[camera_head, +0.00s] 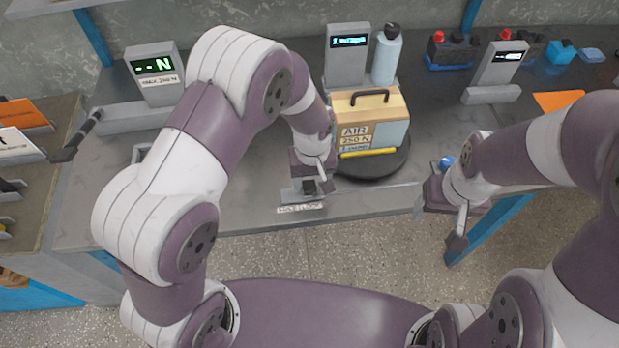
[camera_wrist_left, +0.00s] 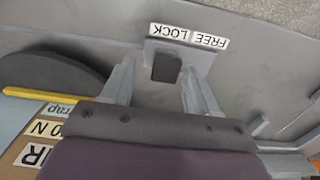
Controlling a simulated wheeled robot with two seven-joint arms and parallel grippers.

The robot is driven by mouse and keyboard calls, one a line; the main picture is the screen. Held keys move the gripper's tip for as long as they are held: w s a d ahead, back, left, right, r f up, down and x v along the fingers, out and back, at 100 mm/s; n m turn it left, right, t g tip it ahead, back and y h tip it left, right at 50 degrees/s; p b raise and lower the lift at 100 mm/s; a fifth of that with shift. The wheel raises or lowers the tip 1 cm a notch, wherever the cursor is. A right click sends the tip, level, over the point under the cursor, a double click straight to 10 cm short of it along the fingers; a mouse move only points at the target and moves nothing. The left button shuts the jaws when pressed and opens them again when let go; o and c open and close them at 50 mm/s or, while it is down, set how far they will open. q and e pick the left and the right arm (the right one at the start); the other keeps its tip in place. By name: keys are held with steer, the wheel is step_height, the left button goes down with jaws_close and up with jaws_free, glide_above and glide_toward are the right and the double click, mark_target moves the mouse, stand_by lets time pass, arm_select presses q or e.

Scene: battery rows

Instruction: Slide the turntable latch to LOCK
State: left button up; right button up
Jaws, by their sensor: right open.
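The latch is a dark block-shaped knob (camera_wrist_left: 166,67) on a small grey plate at the bench's front edge; it also shows in the head view (camera_head: 309,187). Its white label (camera_wrist_left: 190,36) reads FREE and LOCK, upside down in the left wrist view. The knob stands in line with the word LOCK. My left gripper (camera_wrist_left: 160,80) is open, with one finger on each side of the knob and the nearer gap on the FREE side. The dark round turntable (camera_head: 385,166) carries a tan box (camera_head: 370,110). My right gripper (camera_head: 438,222) is open and empty in front of the bench.
A grey display (camera_head: 347,50) and a blue bottle (camera_head: 387,55) stand behind the turntable. Another display (camera_head: 155,75) is at left and a third (camera_head: 503,62) at right. A side shelf (camera_head: 60,130) with cards is at far left.

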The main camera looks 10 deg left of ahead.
mark_target(312, 184)
arm_select(q)
step_height(312, 184, up, 13)
steer(key=shift+f, duration=0.15)
stand_by(0.4)
steer(key=s+a+m+t, duration=0.1)
steer(key=s+a+m, duration=0.2)
steer(key=s+a, duration=0.8)
steer(key=shift+a+f, duration=0.25)
steer(key=shift+a, duration=0.45)
stand_by(2.2)
